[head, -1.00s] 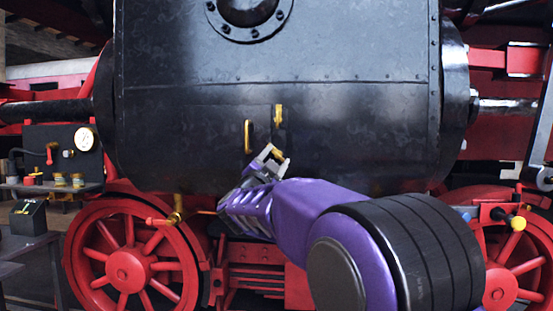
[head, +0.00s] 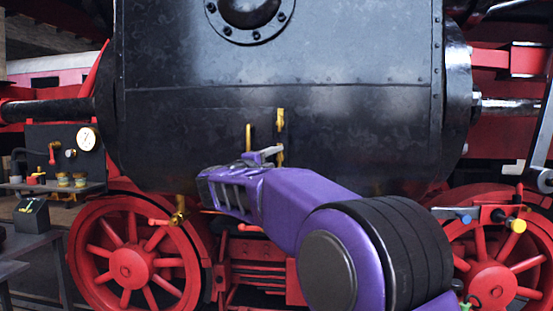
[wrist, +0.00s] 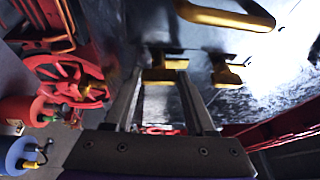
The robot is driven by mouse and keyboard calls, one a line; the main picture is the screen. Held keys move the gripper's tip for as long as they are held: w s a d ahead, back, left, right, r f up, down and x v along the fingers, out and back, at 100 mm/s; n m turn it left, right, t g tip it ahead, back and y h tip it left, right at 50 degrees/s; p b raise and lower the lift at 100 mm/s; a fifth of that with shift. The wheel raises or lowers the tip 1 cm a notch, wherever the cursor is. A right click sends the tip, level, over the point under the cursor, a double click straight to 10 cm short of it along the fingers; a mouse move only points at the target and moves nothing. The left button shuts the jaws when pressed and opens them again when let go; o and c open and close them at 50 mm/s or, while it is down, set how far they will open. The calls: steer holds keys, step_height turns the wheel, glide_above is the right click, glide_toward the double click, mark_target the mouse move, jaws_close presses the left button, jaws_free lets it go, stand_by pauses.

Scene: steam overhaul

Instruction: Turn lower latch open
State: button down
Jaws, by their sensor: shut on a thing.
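The black boiler casing (head: 340,130) carries a small door with a yellow vertical handle (head: 248,135). A yellow upper latch (head: 280,118) sits at the door's right edge, and the yellow lower latch (head: 280,158) is below it, partly hidden by my fingers. The other latch (wrist: 230,72) and the handle (wrist: 225,16) also show there, apart from the fingers.
Red spoked wheels (head: 130,265) and red frame parts lie below the casing. A gauge panel (head: 60,150) with a shelf stands at the left, and a grey table (head: 30,240) is below it. Coloured valve knobs (head: 515,224) project at the right.

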steer(key=shift+r+m, duration=0.1)
steer(key=shift+m, duration=0.3)
steer(key=shift+c, duration=1.2)
jaws_free()
steer(key=shift+g, duration=0.3)
steer(key=v, duration=1.7)
steer(key=shift+b, duration=0.35)
steer(key=shift+s, duration=0.15)
